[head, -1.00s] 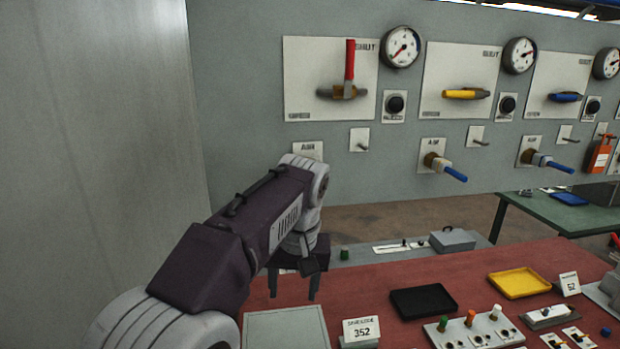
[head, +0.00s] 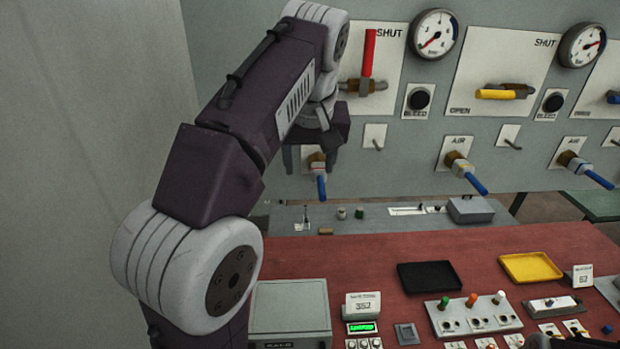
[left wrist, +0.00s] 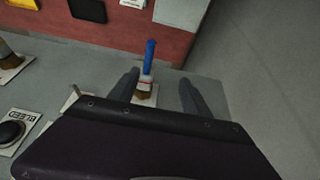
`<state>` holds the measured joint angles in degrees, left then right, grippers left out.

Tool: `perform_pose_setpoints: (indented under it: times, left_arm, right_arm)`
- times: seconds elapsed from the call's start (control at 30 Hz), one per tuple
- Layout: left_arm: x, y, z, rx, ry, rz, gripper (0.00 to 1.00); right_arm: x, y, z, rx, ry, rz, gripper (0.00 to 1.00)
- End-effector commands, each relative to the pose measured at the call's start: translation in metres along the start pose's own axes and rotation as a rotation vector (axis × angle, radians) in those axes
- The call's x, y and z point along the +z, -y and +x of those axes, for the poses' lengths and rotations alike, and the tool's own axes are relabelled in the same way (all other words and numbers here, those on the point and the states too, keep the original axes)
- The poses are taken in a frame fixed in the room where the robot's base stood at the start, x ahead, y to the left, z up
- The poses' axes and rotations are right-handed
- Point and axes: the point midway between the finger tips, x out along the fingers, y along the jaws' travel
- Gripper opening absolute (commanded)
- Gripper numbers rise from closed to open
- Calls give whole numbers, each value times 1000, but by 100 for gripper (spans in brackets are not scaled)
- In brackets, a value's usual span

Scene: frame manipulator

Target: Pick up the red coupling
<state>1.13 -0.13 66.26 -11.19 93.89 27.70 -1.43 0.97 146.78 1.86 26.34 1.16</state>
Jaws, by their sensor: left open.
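I cannot make out a red coupling in either view. My left gripper (head: 311,165) is raised in front of the grey wall panel, with its fingers open and empty. An air valve with a blue lever (head: 321,186) shows by its fingers. In the left wrist view that blue lever (left wrist: 150,58) appears between the open fingers of the left gripper (left wrist: 160,82); I cannot tell whether they touch it. My right gripper is not clearly seen.
A red lever (head: 368,54) stands upright on the panel. The red table (head: 370,253) carries a black tray (head: 429,276), a yellow tray (head: 530,267), a grey box (head: 290,309) and a plug block (head: 474,315). More valves and gauges project from the panel at right.

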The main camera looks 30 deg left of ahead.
Motion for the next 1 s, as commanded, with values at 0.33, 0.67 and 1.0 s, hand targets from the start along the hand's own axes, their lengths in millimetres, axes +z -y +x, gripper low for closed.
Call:
perform_pose_setpoints:
  times: [0.33,0.67,1.0]
  left_arm:
    - [-6,-1,49,-4,7,2,56]
    - [-6,-2,55,-2,3,1,42]
    - [-8,-2,55,0,-1,1,0]
  right_arm:
    - [-2,0,-11,0,-1,0,0]
    - [-2,0,-10,0,-1,0,0]
    - [-2,0,-10,0,-1,0,0]
